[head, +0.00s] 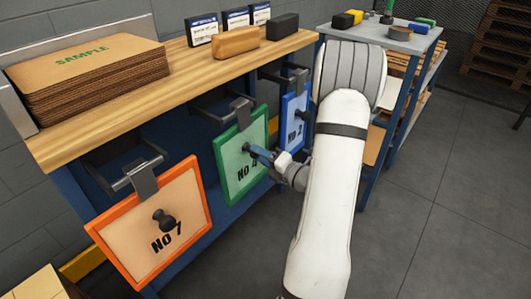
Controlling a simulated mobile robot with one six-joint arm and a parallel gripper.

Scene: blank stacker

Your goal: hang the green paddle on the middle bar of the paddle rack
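The green paddle (233,173), a green-framed board with a "NO" label and a partly hidden number, is upright below the table edge. Its grey hook (241,108) is at the middle bar (209,112) of the rack; I cannot tell whether it rests on the bar.
An orange paddle (178,195) marked NO 7 hangs at the near left bar. A blue paddle (288,126) hangs at the far right, close to my arm. The wooden tabletop (195,68) holds a cardboard stack (90,80) and small blocks. Floor at the right is clear.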

